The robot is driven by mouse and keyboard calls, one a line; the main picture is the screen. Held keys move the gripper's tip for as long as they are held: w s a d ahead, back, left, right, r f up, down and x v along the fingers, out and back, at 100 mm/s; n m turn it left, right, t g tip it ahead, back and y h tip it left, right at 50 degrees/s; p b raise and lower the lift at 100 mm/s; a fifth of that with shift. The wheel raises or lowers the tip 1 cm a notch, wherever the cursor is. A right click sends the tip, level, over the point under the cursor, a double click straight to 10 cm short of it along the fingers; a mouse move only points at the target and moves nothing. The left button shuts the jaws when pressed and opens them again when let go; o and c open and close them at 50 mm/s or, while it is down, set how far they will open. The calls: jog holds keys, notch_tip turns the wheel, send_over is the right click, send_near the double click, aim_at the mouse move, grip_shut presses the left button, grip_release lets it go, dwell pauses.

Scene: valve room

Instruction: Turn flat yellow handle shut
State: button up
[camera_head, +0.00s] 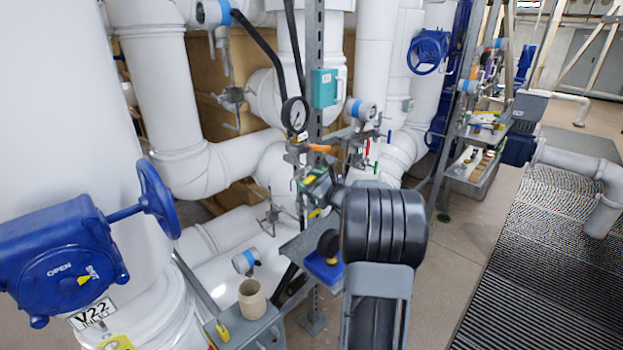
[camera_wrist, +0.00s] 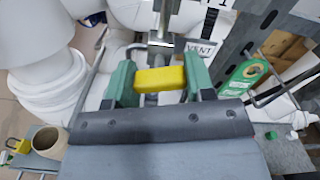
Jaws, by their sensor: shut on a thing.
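The flat yellow handle (camera_wrist: 160,79) lies crosswise between the two green fingers of my gripper (camera_wrist: 160,82) in the wrist view. The fingers are shut on it, one at each end. A metal valve stem and pipe stand just beyond the handle. In the head view my gripper (camera_head: 316,183) is at the small valves below the pressure gauge (camera_head: 295,115). A bit of yellow shows there, but my wrist and fingers hide most of the handle.
A grey post (camera_head: 325,50) rises close behind my gripper. A beige cup (camera_head: 252,299) stands on a grey box at lower left. A blue valve actuator (camera_head: 60,255) is at far left.

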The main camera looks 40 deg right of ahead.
jog(key=shift+r+m+p, duration=0.2)
jog(key=shift+m+p, duration=0.2)
jog(key=shift+m, duration=0.4)
jog(key=shift+r+m+p, duration=0.15)
jog(key=shift+m+p, duration=0.25)
jog(key=shift+m, duration=0.7)
jog(key=o, duration=0.6)
jog(key=shift+c, duration=0.2)
jog(key=o, duration=0.4)
jog(key=shift+f, duration=0.15)
jog(key=shift+c, duration=0.2)
jog(key=s+d+b, duration=0.1)
jog(key=s+d, duration=0.1)
jog(key=s, duration=1.1)
jog(key=shift+s+d, duration=0.2)
jog(key=shift+s, duration=0.15)
jog(key=shift+f, duration=0.1)
